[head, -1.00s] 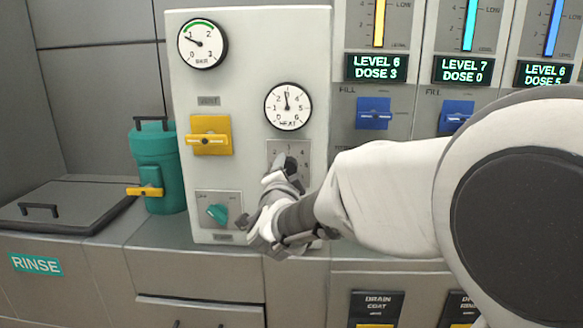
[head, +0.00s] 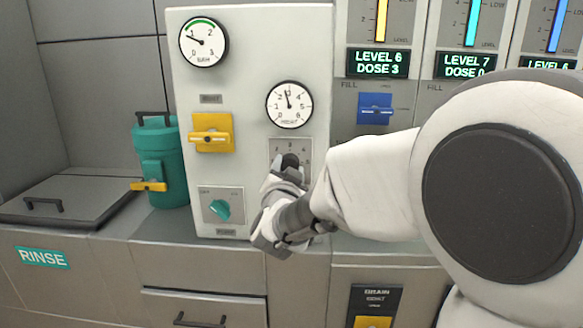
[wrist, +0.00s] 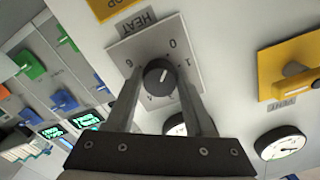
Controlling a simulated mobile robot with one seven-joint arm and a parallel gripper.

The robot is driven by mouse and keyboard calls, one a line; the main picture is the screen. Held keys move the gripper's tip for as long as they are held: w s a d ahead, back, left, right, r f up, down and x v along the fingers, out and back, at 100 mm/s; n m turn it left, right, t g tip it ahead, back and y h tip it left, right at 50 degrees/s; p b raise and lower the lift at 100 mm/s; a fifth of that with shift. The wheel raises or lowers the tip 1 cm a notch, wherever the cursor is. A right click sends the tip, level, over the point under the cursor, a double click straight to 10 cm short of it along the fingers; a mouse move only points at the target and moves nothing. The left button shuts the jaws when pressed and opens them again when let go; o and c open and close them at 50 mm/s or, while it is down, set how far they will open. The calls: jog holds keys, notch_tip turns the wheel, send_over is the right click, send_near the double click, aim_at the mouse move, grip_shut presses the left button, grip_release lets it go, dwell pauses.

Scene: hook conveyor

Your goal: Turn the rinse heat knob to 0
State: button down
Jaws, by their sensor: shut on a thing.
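The rinse heat knob (wrist: 158,76) is a dark round knob with a pale pointer line, on a numbered plate (wrist: 190,82) marked HEAT. In the wrist view the 0 is above and right of the knob; where the line points is hard to tell. My gripper (wrist: 160,88) has a finger on each side of the knob and is shut on it. In the head view the knob (head: 290,160) shows just above my gripper (head: 284,176), which covers part of the plate. The round HEAT gauge (head: 289,105) above has its needle near 3.
On the same panel are a yellow lever (head: 212,132), a teal pump knob (head: 219,209) and another gauge (head: 204,41). A teal canister (head: 162,165) stands left of it. Blue levers (head: 375,108) and level displays are to the right, partly behind my arm.

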dwell(0.3)
jog(key=shift+c, duration=1.4)
grip_release()
jog(key=s+p, duration=0.2)
jog(key=s, duration=1.5)
jog(key=shift+s+a, duration=0.25)
jog(key=shift+a, duration=0.05)
jog(key=shift+w, duration=0.1)
